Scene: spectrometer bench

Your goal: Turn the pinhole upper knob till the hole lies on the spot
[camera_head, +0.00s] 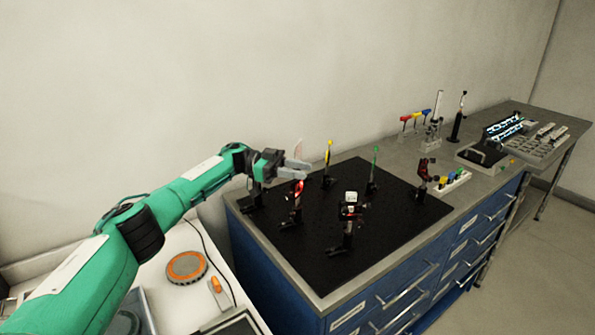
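My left gripper (303,169) reaches in from the left over the black optical board (400,222). Its two grey fingers show apart, with nothing visible between them. Just below the fingers stands a dark post mount with a red-lit face (297,189). Another dark mount with a white top (350,202) stands nearer the front of the board. I cannot tell from this distance which mount is the pinhole. Its upper knob, hole and light spot are too small to make out. My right gripper is out of view.
Posts with a yellow top (328,155) and a green top (375,158) stand behind. A dark red mount (424,172) is at the board's right. A rack with coloured handles (416,119) stands farther back. The board's front right is clear.

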